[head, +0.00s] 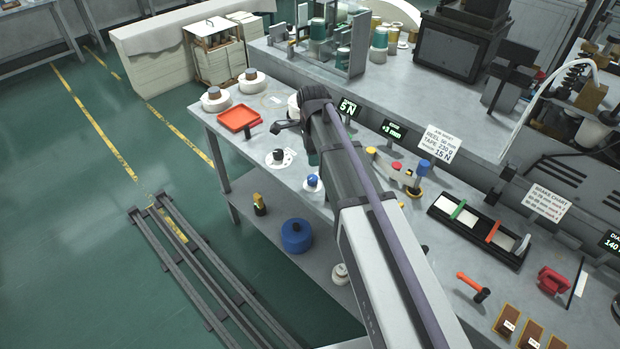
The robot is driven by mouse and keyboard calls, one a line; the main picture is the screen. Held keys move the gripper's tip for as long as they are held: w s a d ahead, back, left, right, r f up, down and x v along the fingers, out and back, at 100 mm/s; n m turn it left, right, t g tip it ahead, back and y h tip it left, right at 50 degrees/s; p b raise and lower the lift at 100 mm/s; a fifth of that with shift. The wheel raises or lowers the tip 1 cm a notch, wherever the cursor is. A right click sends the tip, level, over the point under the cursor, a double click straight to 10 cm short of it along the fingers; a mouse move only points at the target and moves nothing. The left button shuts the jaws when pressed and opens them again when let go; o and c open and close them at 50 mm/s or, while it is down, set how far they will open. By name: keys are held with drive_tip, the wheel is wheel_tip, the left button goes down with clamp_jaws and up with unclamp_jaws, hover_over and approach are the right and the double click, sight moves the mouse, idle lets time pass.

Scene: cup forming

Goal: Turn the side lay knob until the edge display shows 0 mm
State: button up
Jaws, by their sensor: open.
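The edge display (393,130) is a small dark panel with green text that appears to read +3 mm. A black knob on a white dial (280,157) sits near the bench's front edge. A blue knob (312,181) on a white base stands to its right, beside my arm. I cannot tell which of these is the side lay knob. My gripper (287,126) is at the end of my arm, above the bench and a little beyond the black knob. Its dark jaws look apart and hold nothing visible. My arm hides part of the bench behind it.
A red tray (238,118) and white tape rolls (216,100) lie at the bench's left end. A 5 N display (347,107) stands behind my gripper. Red, yellow and blue knobs (397,168) and a black tray (478,229) are right of my arm.

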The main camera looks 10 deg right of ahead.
sight(313, 177)
wheel_tip(313, 177, down, 11)
drive_tip(key=b, duration=1)
drive_tip(key=shift+b, duration=0.4)
drive_tip(key=shift+r, duration=0.1)
drive_tip(key=shift+c, duration=0.2)
drive_tip(key=c, duration=0.9)
